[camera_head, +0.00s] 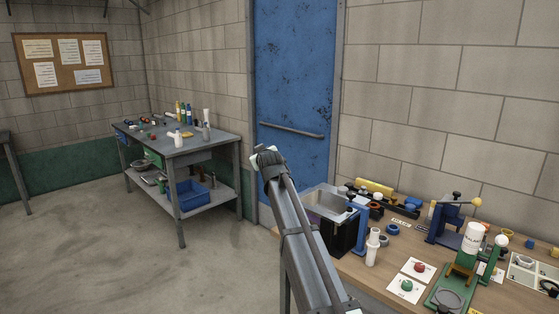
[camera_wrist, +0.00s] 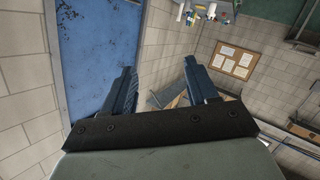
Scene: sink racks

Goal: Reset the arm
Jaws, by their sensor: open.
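My gripper (camera_wrist: 157,88) shows in the wrist view with its two dark fingers spread apart and nothing between them. In that view the room appears tilted, with the blue door at left and the wall with the notice board behind. In the head view my arm rises from the bottom middle, and its end is raised in front of the blue door (camera_head: 293,85). The fingers cannot be made out there. The arm's end is to the left of the wooden workbench (camera_head: 385,268) and clear of the things on it.
The wooden bench holds a metal sink (camera_head: 328,203), a blue press (camera_head: 452,222), a white bottle (camera_head: 472,238), cards with a red and a green ball, and several small parts. A grey metal table (camera_head: 205,150) with tools stands back left. Open floor (camera_head: 95,250) lies at left.

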